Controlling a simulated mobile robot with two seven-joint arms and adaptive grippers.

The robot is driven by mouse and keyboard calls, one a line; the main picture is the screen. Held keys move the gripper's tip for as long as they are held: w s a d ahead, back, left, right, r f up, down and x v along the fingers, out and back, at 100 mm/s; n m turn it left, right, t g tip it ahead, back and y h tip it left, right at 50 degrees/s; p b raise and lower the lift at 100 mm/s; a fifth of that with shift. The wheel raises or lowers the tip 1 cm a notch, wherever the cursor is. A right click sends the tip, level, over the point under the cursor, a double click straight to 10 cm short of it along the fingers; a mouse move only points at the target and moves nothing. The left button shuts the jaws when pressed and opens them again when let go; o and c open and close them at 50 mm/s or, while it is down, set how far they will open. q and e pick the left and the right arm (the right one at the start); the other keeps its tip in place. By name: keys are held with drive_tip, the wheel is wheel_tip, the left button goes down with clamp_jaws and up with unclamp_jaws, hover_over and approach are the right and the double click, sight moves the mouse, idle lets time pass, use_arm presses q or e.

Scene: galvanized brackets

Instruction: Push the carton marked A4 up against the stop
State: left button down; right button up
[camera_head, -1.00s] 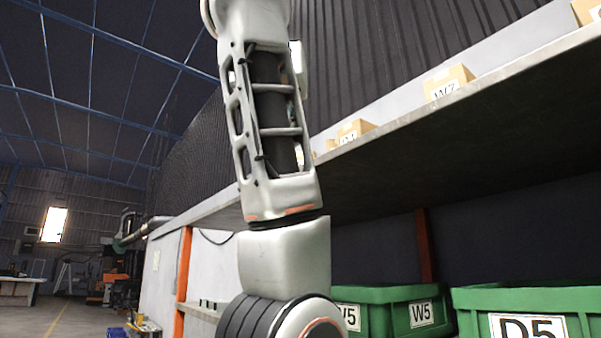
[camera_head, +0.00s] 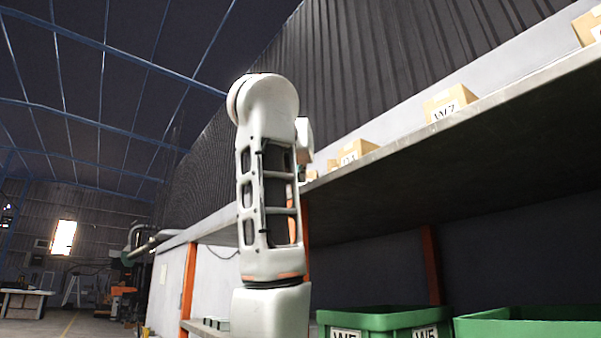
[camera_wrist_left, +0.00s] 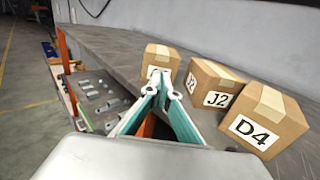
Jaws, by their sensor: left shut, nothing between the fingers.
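No carton with a readable A4 mark shows, and I cannot make out a stop. In the left wrist view, cartons marked J2 (camera_wrist_left: 211,88) and D4 (camera_wrist_left: 265,118) stand on the grey shelf (camera_wrist_left: 122,48). A further carton (camera_wrist_left: 161,54) stands behind my fingertips, its label partly covered. My left gripper (camera_wrist_left: 163,84) is shut and empty, its fingertips together in front of that carton; I cannot tell whether they touch it. In the head view my left arm rises before the shelf, and its fingers cannot be made out. My right gripper is not in view.
In the head view, a W7 carton (camera_head: 449,102), a carton with an unclear label (camera_head: 352,152) and another at upper right (camera_head: 588,26) stand on the shelf. Green bins (camera_head: 375,321) sit below. A wall backs the shelf; open floor lies at left.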

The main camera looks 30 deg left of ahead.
use_arm(q)
drive_tip(key=shift+p+x, duration=0.3)
drive_tip(key=shift+x, duration=1.05)
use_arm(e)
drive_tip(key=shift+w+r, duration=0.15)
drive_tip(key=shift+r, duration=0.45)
use_arm(q)
drive_tip(key=shift+w, duration=0.1)
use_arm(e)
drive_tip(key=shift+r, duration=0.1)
use_arm(q)
drive_tip(key=shift+p+x, duration=0.35)
drive_tip(key=shift+x, duration=0.45)
drive_tip(key=shift+w+a, duration=0.15)
drive_tip(key=shift+w, duration=0.15)
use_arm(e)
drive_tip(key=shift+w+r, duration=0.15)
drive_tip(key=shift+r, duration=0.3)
use_arm(q)
drive_tip(key=shift+s, duration=0.1)
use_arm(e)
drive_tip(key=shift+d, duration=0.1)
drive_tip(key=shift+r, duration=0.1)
